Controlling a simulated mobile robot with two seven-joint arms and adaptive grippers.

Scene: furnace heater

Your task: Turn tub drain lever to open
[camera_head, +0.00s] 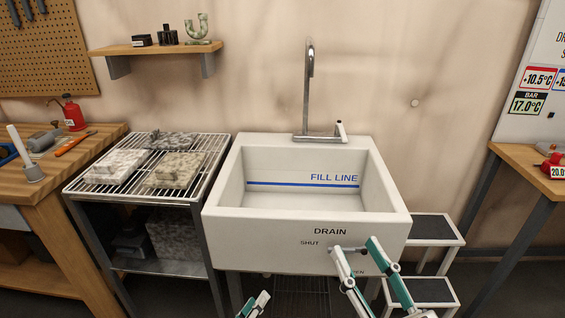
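A white tub (222,226) has a front panel marked DRAIN, with SHUT at the left and a partly covered OPEN lower right. A short grey bar (352,249), seemingly the drain lever, lies nearly level just below DRAIN, between the fingers of my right gripper (354,250). That gripper is open, its white and teal fingers spread on both sides of the bar. Whether either finger touches it I cannot tell. My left gripper (258,300) shows only in part at the bottom edge, below the tub and apart from it; whether it is open or shut is unclear.
A wire rack table (205,187) with several stone-like blocks stands left of the tub. A wooden workbench (92,152) with tools is further left. A step stool (436,230) stands close at the tub's right. The tub has a tap (308,90) and looks empty.

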